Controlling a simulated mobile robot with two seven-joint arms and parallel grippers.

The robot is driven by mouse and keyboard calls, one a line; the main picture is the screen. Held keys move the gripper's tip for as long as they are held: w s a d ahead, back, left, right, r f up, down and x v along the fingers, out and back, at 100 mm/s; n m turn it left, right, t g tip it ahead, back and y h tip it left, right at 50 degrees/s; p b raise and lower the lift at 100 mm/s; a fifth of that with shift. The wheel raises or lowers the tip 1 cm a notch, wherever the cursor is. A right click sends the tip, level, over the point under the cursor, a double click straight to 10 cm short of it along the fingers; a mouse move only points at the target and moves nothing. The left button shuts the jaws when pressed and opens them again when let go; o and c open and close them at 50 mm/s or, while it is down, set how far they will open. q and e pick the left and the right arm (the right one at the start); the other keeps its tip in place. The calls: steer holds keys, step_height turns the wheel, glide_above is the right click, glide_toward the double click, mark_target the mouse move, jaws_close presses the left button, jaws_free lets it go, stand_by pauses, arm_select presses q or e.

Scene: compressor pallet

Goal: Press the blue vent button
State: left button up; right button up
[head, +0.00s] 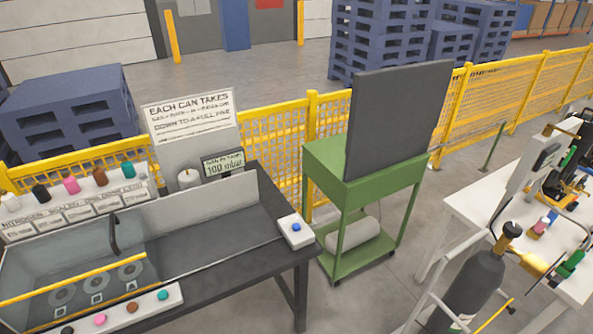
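The blue vent button (296,227) sits on top of a small white box (297,238). The box stands at the right end of the dark bench (262,255), close to its edge. Nothing covers the button or touches it in the head view. Neither of my grippers is in view.
A glass-fronted tank (75,280) and a colored-button strip (115,311) occupy the bench's left. A green cart (345,200) with a dark panel (398,118) stands right of the bench. A gas cylinder (474,285) and white table (480,212) are farther right. A yellow fence (280,145) runs behind.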

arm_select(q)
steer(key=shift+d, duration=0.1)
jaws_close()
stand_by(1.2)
